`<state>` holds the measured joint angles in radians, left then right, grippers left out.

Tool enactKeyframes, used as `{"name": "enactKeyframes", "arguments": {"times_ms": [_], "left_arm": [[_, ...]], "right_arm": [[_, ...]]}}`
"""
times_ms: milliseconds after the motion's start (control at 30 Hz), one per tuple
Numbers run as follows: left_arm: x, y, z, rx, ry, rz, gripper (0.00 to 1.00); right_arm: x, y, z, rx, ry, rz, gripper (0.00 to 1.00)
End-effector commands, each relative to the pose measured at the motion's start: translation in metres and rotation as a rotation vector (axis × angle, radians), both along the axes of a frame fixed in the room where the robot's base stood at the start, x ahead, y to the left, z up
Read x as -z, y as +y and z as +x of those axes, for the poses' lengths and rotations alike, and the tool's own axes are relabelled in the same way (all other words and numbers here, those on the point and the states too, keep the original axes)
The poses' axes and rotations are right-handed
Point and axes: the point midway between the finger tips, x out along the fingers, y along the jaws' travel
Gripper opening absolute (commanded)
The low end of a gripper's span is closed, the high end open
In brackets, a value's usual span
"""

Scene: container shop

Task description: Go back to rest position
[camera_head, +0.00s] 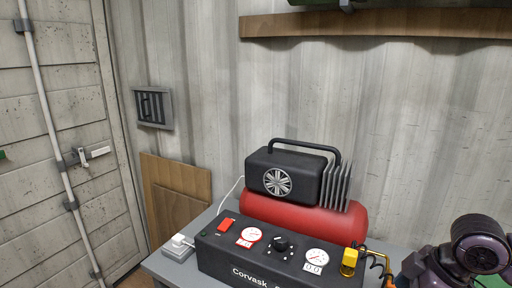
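Only part of my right arm shows, at the lower right corner of the head view. Its gripper is out of the frame or hidden. My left arm and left gripper are not in view. No object named by the task shows.
A grey table (171,268) holds a compressor with a black motor (285,177), a red tank (303,216) and a black control panel (262,262). A white plug (180,243) sits at the table's left. A wooden shelf (380,23) is above. Wooden boards (176,185) lean on the wall.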

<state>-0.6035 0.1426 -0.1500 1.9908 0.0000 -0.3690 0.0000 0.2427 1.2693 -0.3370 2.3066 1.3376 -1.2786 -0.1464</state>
Motion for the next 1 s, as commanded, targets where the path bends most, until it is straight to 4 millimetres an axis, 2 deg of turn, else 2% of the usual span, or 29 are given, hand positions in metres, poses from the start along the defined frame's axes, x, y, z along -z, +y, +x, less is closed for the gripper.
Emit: {"name": "enactKeyframes", "arguments": {"times_ms": [267, 567, 767, 1000], "left_arm": [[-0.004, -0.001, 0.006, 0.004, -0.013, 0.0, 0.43], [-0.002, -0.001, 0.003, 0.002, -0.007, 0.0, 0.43], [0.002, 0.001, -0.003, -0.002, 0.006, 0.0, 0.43], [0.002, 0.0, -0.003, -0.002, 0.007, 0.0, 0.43]], "right_arm": [[0.053, 0.024, -0.02, 0.061, -0.024, 0.034, 0.61], [0.104, 0.043, -0.051, 0.252, -0.059, 0.056, 0.61], [0.13, 0.046, -0.077, 0.441, -0.058, 0.047, 0.61], [0.153, 0.038, -0.114, 0.701, -0.028, -0.003, 0.61]]}}
